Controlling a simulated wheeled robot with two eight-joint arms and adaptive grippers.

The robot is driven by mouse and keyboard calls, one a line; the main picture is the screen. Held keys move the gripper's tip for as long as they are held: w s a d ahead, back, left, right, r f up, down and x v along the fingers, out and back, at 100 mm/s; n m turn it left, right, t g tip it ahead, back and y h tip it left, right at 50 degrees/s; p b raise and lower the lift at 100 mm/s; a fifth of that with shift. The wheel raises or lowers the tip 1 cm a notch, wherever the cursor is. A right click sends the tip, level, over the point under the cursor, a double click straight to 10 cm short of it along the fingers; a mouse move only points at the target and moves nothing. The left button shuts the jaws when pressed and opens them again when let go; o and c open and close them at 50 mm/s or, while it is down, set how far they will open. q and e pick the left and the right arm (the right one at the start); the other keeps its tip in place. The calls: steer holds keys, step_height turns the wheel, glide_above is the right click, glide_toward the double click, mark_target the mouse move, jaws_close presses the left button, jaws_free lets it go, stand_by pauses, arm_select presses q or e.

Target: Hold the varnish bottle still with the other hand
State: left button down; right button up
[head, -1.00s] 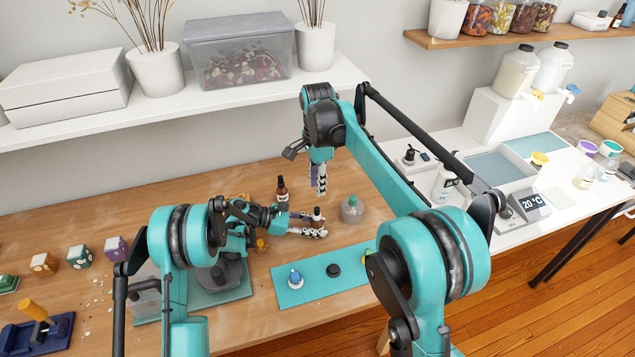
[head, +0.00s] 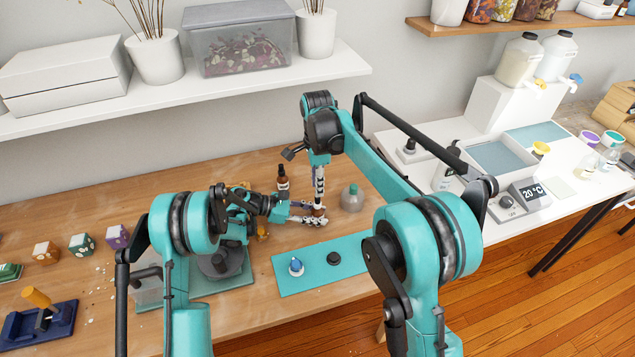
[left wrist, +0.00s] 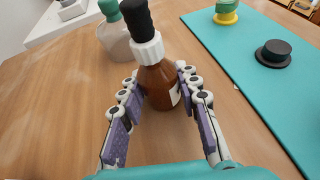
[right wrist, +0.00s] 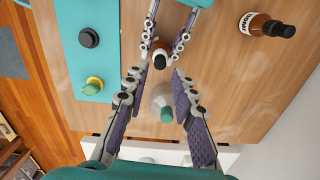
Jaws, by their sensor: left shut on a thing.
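The small brown bottle (left wrist: 160,82), with a white collar and black cap, stands on the wooden table; in the right wrist view it is seen from above (right wrist: 160,58). My left gripper (left wrist: 157,75) is shut around its body from both sides; in the head view it is the lower one (head: 318,214). My right gripper (right wrist: 160,72) points down from above with its fingers spread and nothing between them. In the head view its tips (head: 319,202) are right over the bottle's cap, which they largely hide. I cannot tell whether they touch it.
A second brown bottle (head: 283,179) stands behind. A clear jar with a green top (head: 352,199) stands close at the right. A teal mat (head: 317,270) in front carries a blue-tipped piece (head: 296,266) and a black knob (head: 333,258).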

steer(key=shift+f, duration=2.55)
steer(key=c, duration=0.5)
jaws_close()
steer(key=shift+o, duration=0.2)
jaws_free()
steer(key=shift+r, duration=0.15)
steer(key=shift+r, duration=0.4)
